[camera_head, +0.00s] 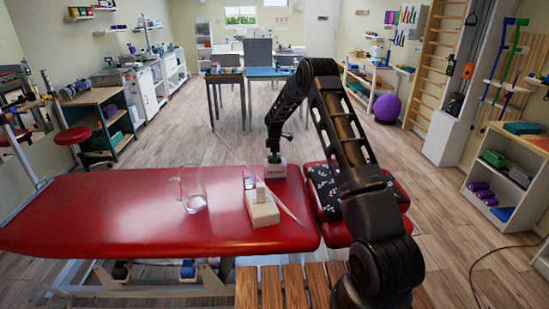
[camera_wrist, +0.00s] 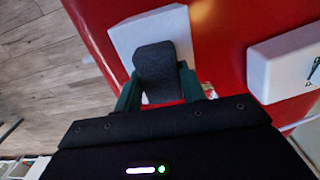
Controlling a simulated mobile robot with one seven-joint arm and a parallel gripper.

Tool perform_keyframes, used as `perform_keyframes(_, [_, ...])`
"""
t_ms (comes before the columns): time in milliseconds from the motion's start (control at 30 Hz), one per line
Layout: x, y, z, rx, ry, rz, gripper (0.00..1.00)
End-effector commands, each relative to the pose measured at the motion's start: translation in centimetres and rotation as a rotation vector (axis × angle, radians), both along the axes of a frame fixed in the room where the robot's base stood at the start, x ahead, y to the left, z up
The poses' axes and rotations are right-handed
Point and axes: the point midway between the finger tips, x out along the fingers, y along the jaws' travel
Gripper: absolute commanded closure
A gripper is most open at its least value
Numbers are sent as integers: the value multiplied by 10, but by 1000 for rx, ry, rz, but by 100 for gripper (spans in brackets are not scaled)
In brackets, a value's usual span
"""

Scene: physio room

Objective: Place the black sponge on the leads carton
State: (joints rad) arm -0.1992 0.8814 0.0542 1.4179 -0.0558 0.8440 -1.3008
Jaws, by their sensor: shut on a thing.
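The black sponge (camera_wrist: 157,68) is between the fingers of my gripper (camera_wrist: 159,86) in the wrist view. My gripper is shut on it. Behind the sponge in that view is a white carton (camera_wrist: 122,36), which lies on the red table. I cannot tell whether the sponge touches the carton's top.
A patterned dark cushion (camera_head: 325,190) lies to the right. The table's left part is clear.

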Motion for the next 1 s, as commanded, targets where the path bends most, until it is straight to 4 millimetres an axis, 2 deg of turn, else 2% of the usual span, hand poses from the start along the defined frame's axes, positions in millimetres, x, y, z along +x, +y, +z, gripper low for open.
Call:
perform_keyframes(300, [0,0,-2,0,0,0,81])
perform_keyframes(333, [0,0,-2,0,-1,0,54])
perform_keyframes(400, [0,0,-2,0,-1,0,40])
perform_keyframes(433, [0,0,-2,0,0,0,38])
perform_keyframes(767, [0,0,1,0,-1,0,38])
perform_keyframes(867, [1,0,10,0,-1,-1,38])
perform_keyframes(1000, [1,-1,32,0,-3,-1,38])
